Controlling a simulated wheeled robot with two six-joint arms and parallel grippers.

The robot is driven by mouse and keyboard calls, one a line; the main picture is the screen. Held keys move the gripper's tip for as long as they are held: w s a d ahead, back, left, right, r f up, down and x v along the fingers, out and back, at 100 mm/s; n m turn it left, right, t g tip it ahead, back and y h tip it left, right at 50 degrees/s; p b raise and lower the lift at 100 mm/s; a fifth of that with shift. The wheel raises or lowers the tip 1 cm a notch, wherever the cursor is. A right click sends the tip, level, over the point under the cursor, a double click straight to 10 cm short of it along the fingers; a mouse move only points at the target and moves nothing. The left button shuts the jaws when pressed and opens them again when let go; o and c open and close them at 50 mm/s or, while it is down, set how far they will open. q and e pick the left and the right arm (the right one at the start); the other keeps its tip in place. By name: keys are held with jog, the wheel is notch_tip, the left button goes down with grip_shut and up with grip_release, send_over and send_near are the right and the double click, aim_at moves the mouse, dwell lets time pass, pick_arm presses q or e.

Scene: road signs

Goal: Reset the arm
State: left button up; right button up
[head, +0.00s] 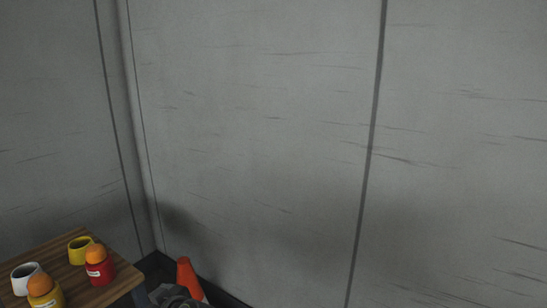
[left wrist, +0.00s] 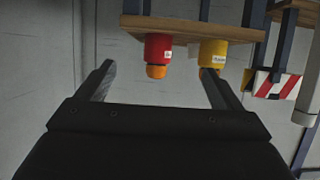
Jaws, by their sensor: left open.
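My left gripper (left wrist: 156,69) shows in the left wrist view with its two dark fingers spread wide apart. It is open and nothing is between the fingers. That view is upside down: a red bottle with an orange cap (left wrist: 158,48) and a yellow bottle (left wrist: 211,50) appear beyond the fingertips, apart from them. Neither of my grippers shows in the head view. My right gripper is in no view.
In the head view a wooden table (head: 57,253) stands at the lower left, holding a yellow cup (head: 80,253), a white cup (head: 25,281) and the two bottles. An orange cone (head: 189,280) stands near grey walls. A red-white striped board (left wrist: 273,85) shows in the wrist view.

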pick_arm(q)
jog(key=s+a+f+m+g+h, duration=0.1)
jog(key=s+f+m+g+h, duration=0.15)
jog(key=s+f, duration=0.75)
jog(key=s+a+f+m+g+h, duration=0.1)
jog(key=s+f+m+h, duration=0.45)
jog(key=f, duration=0.85)
jog(key=s+f+m+p, duration=0.1)
jog(key=s+f+p, duration=0.2)
jog(key=s, duration=0.8)
jog(key=s+f+m+g+h+p, duration=0.1)
jog(key=s+f+p, duration=0.3)
jog(key=s+p, duration=0.4)
jog(key=s+f+g+h+p, duration=0.1)
jog(key=s+f+p, duration=0.3)
jog(key=s, duration=1.1)
jog(key=shift+s+d+m+p, duration=0.2)
jog(key=shift+d+m+p, duration=0.15)
jog(key=shift+p, duration=0.85)
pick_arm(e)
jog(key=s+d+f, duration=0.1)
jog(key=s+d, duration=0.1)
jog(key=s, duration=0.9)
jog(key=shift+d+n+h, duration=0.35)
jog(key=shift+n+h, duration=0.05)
